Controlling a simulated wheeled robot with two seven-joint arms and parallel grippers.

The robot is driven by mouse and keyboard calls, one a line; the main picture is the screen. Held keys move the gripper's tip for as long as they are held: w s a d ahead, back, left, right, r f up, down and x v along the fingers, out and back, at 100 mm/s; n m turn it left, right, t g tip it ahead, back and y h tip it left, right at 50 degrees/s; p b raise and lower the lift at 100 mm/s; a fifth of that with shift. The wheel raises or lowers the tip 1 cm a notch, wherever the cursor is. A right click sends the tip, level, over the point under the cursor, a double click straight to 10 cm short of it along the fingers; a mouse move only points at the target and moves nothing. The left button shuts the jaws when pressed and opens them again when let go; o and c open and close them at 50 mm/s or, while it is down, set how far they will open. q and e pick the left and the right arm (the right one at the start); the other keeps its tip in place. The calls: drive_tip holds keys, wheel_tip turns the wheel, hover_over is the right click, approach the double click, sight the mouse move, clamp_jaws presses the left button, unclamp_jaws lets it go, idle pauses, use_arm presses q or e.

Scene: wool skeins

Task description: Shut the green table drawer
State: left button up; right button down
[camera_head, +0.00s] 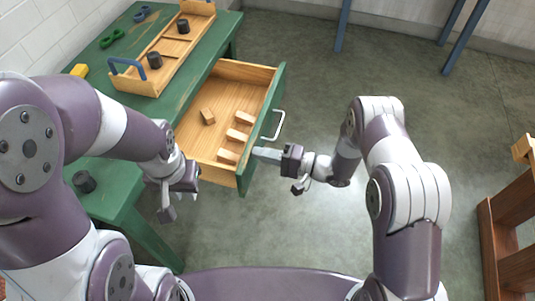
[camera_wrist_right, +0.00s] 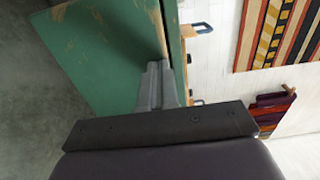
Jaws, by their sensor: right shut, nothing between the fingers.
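The green table drawer (camera_head: 262,131) is pulled out to the right from the green table (camera_head: 142,215), with its wooden inside showing. A pale handle (camera_head: 278,126) is on its green front. Several small wooden blocks (camera_head: 207,117) lie inside. My right gripper (camera_head: 257,154) is shut and empty, its fingertips at the drawer front near its lower end; contact is hard to tell. In the right wrist view the shut fingers (camera_wrist_right: 158,82) point at green-painted wood (camera_wrist_right: 105,50). My left gripper (camera_head: 178,205) is beside the table's near side; its fingers are too unclear to read.
On the table stand a wooden tray (camera_head: 152,90) with blue handles and dark cylinders, a yellow block (camera_head: 79,70), green rings (camera_head: 111,38) and a dark cylinder (camera_head: 84,181). A wooden rack (camera_head: 492,245) stands at right. The floor (camera_head: 320,65) beyond the drawer is clear.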

drive_tip(key=b+x, duration=0.1)
drive_tip(key=x, duration=0.9)
drive_tip(key=shift+a+f, duration=0.1)
drive_tip(key=shift+f, duration=0.05)
drive_tip(key=b+x, duration=0.4)
drive_tip(key=x, duration=0.8)
drive_tip(key=shift+w+a, duration=0.1)
drive_tip(key=shift+a, duration=0.15)
drive_tip(key=shift+w+a+b, duration=0.2)
drive_tip(key=shift+a+b, duration=0.15)
drive_tip(key=shift+a, duration=0.25)
drive_tip(key=shift+a+r, duration=0.1)
drive_tip(key=shift+r, duration=0.3)
